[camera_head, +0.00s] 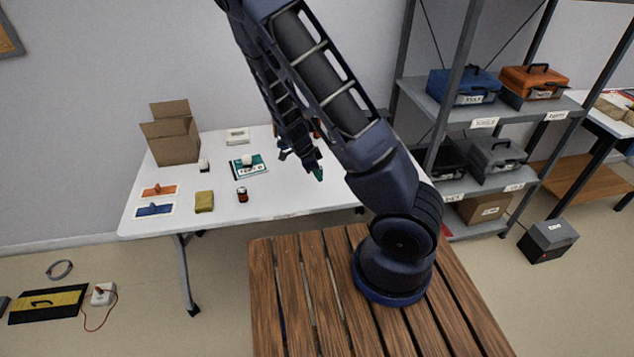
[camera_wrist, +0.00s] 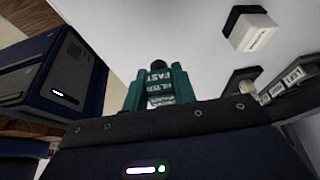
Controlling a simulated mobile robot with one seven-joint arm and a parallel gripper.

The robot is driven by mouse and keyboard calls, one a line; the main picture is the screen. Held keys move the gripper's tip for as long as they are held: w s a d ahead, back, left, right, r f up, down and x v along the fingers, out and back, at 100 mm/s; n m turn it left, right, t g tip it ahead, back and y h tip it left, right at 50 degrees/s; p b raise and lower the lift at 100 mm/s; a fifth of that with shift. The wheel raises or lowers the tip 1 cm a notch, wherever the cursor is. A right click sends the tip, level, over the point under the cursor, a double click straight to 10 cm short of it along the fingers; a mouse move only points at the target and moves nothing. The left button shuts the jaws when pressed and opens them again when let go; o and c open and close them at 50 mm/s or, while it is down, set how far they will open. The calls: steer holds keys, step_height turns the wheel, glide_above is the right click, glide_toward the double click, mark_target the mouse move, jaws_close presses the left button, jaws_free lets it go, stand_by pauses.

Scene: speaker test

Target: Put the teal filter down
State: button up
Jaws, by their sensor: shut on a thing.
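My gripper (camera_head: 316,170) hangs over the right half of the white table (camera_head: 290,201) in the head view, fingers pointing down. It is shut on the teal filter (camera_head: 319,174), which shows only as a small teal piece at its tip. In the wrist view the teal filter (camera_wrist: 160,90) stands between the jaws, with white lettering on it and a dark tip at its far end. I cannot tell how far it is above the tabletop, or whether it touches it.
A teal-and-white flat item (camera_head: 247,166), a dark jar (camera_head: 242,195), an olive block (camera_head: 204,202) and an open cardboard box (camera_head: 173,138) are left of my gripper. The front right tabletop looks clear. A metal shelf (camera_head: 485,118) with cases stands to the right.

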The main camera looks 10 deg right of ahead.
mark_target(321, 188)
steer(key=shift+f, duration=2.35)
steer(key=shift+f, duration=0.1)
steer(key=o, duration=1)
steer(key=shift+c, duration=0.2)
